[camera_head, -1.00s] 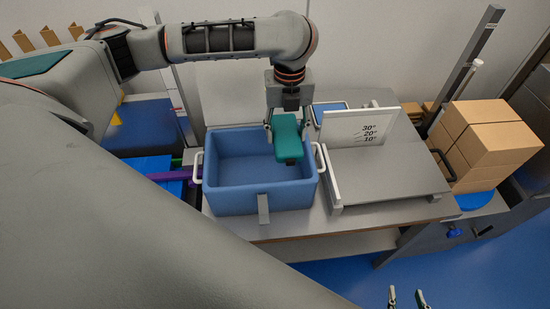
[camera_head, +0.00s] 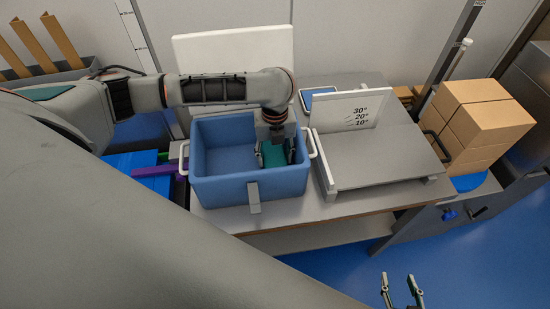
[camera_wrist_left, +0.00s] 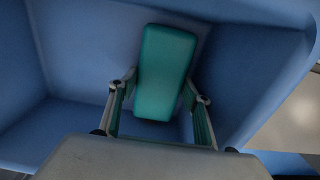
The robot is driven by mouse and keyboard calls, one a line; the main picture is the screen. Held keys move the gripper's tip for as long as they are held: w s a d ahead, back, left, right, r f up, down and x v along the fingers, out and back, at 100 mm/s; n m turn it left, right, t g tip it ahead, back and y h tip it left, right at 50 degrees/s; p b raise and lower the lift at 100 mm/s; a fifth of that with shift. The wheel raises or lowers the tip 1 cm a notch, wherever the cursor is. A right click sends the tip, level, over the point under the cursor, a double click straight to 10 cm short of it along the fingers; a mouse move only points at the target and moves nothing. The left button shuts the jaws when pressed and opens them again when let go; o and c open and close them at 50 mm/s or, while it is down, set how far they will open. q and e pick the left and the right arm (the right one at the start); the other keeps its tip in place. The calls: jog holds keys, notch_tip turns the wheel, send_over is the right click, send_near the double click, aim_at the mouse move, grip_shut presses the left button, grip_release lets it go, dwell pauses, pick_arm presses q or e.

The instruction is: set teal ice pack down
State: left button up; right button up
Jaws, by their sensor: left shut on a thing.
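The teal ice pack (camera_head: 273,155) is down inside the blue tub (camera_head: 222,192), towards the tub's right side. My left gripper (camera_head: 275,150) reaches into the tub from above and is shut on the ice pack. In the left wrist view, the ice pack (camera_wrist_left: 164,72) lies between the two fingers (camera_wrist_left: 158,100), with the tub's blue walls around it. I cannot tell whether its underside touches the tub floor. My right gripper (camera_head: 402,292) shows at the bottom edge of the head view, empty, its fingers apart.
The tub has white side handles and stands on a grey table (camera_head: 310,205). To its right is a grey platform with a white angle-marked panel (camera_head: 350,111). Cardboard boxes (camera_head: 480,120) are stacked further right. The tub's left part is empty.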

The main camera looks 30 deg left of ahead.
aim_at(275, 157)
pick_arm(q)
jog(key=shift+f, duration=0.4)
jog(key=shift+r, duration=0.1)
jog(key=o, duration=1.1)
jog(key=shift+c, duration=0.2)
notch_tip(275, 157, up, 12)
jog(key=p, duration=0.3)
